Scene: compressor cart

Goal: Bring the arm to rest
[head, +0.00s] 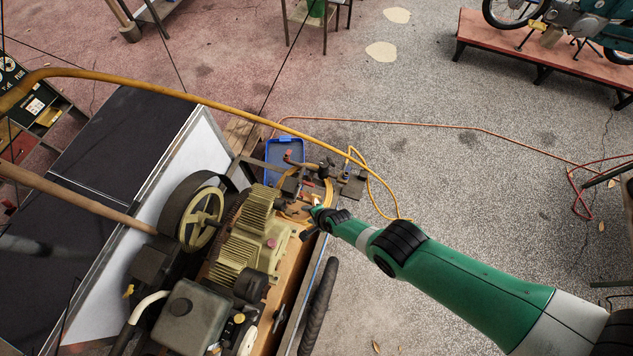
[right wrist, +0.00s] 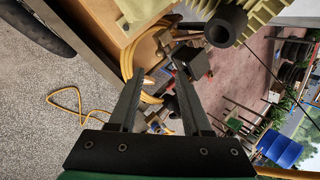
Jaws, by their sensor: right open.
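My right arm comes in from the lower right of the head view, and its green links reach to the compressor cart. My right gripper (head: 311,222) is at the cart's right edge, beside the finned compressor (head: 247,245). In the right wrist view the two dark fingers of this gripper (right wrist: 159,82) stand apart. Nothing is held between them; a coiled yellow hose (right wrist: 128,62) and dark fittings show beyond the gap. I cannot tell whether a finger touches the cart. My left gripper is not in view.
A blue tray (head: 284,160) and fittings sit at the cart's far end. A yellow hose (head: 205,101) arches over the cart. A black tyre (head: 318,305) stands along its right side. An orange cord (head: 430,124) crosses the open gravel. A motorbike stands on a red bench (head: 500,45).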

